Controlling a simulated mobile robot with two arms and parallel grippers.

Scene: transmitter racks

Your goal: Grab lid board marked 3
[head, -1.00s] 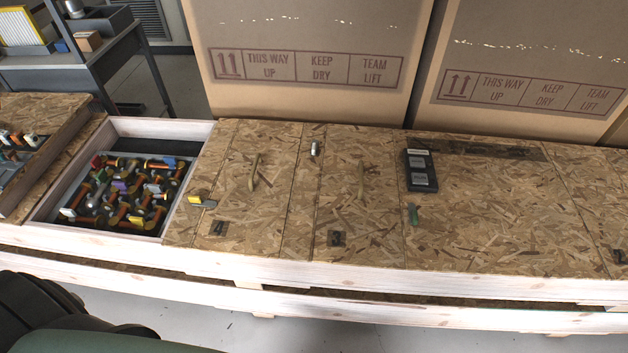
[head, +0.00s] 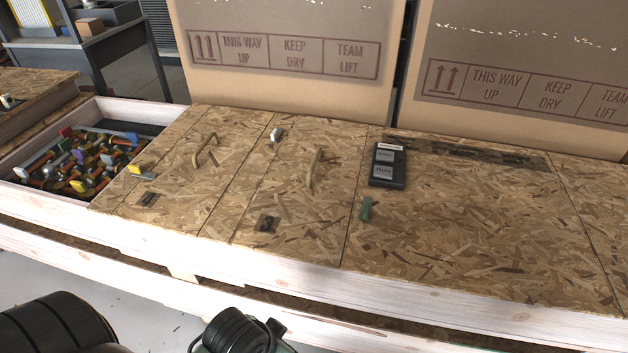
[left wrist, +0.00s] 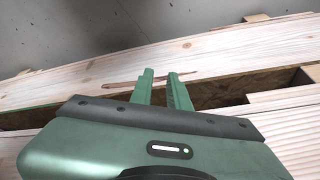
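Two OSB lid boards with rope handles lie flat in the crate top in the head view. The left lid board (head: 181,172) has a tan handle (head: 206,149) and a dark stencilled mark (head: 148,199). The middle lid board (head: 285,196) has a handle (head: 314,169) and a dark mark (head: 266,223). Both marks are too small to read, so I cannot tell which is the 3. My left gripper (left wrist: 161,74) shows in the left wrist view, its two green fingers apart and empty near a pale timber rail. My right gripper is not in view.
A black device (head: 388,165) and a small green object (head: 366,209) lie on the wide board at right. A yellow-and-grey tool (head: 136,170) and a small white-and-dark item (head: 277,134) lie on the boards. An open compartment (head: 150,111) holds many tools. Large cartons (head: 285,90) stand behind.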

